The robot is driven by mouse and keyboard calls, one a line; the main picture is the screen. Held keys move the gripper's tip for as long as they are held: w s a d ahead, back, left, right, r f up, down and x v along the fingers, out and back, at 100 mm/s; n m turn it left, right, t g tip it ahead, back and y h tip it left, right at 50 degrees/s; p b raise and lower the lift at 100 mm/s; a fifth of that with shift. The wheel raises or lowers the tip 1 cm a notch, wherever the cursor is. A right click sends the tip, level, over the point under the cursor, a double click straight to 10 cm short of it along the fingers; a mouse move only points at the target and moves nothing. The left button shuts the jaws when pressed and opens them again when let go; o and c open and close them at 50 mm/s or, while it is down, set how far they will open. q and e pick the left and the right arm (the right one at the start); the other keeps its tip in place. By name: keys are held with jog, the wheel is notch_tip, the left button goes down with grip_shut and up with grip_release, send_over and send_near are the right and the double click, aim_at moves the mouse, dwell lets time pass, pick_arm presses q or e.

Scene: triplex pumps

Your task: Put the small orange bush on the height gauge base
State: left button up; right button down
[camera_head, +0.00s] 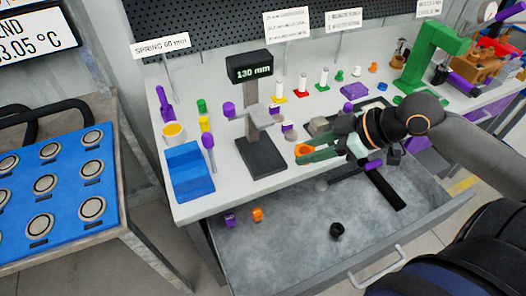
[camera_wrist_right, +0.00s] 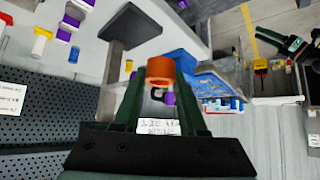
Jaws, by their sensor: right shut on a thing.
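The height gauge stands on the bench, with a display reading 130 mm (camera_head: 249,68), a grey post and a dark flat base (camera_head: 262,158). The base also shows in the right wrist view (camera_wrist_right: 130,28). My right gripper (camera_head: 305,152), with green fingers, is shut on the small orange bush (camera_head: 303,148). The bush shows between the fingertips in the right wrist view (camera_wrist_right: 160,66). The gripper holds it to the right of the gauge base, apart from it.
A blue bin (camera_head: 190,172) stands left of the gauge. Several small coloured parts stand behind it. An open drawer (camera_head: 290,245) juts out below the bench, holding a purple piece (camera_head: 230,219), an orange piece (camera_head: 258,214) and a black ring (camera_head: 337,230).

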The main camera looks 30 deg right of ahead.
jog(key=shift+w+a+r, duration=0.1)
jog(key=shift+w+a, duration=0.05)
jog(key=shift+w, duration=0.25)
jog(key=w+a+f, duration=0.1)
jog(key=w+f, duration=0.2)
jog(key=w, duration=0.1)
jog(key=w+f, duration=0.3)
jog(key=w, duration=0.1)
jog(key=w+a+f, duration=0.1)
jog(key=w+f, duration=0.2)
jog(key=w, duration=0.2)
jog(key=shift+a+f+b, duration=0.3)
jog(key=shift+b, duration=0.1)
jog(key=shift+f, duration=1.55)
